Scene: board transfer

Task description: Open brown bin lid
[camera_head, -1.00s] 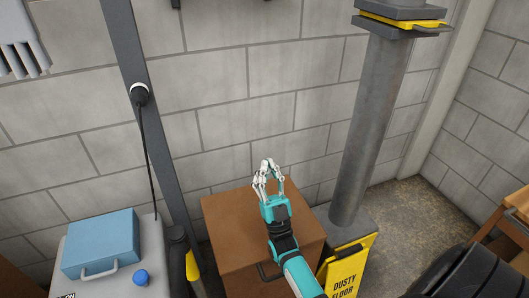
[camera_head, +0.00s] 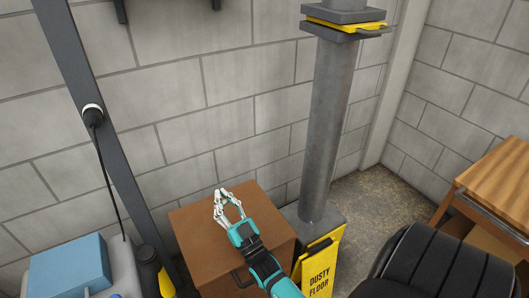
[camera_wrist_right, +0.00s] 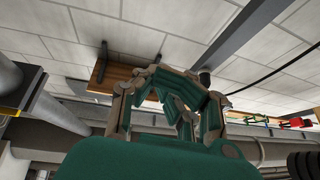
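The brown bin (camera_head: 196,236) is a box with a flat, shut lid in the lower middle of the head view, against the block wall. A dark handle (camera_head: 237,279) shows at its front edge, partly hidden by my right arm. My right gripper (camera_head: 229,200) is over the lid, pointing toward the wall, with its fingers apart and nothing between them. Whether it touches the lid cannot be told. In the right wrist view, the fingers (camera_wrist_right: 160,95) show with walls and pipes behind them. My left gripper is not in view.
A yellow "dusty floor" sign (camera_head: 320,265) and a grey column (camera_head: 335,130) stand right of the bin. A blue case (camera_head: 70,268) lies at the lower left. A black ribbed object (camera_head: 445,265) and a wooden table (camera_head: 497,185) are at the right.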

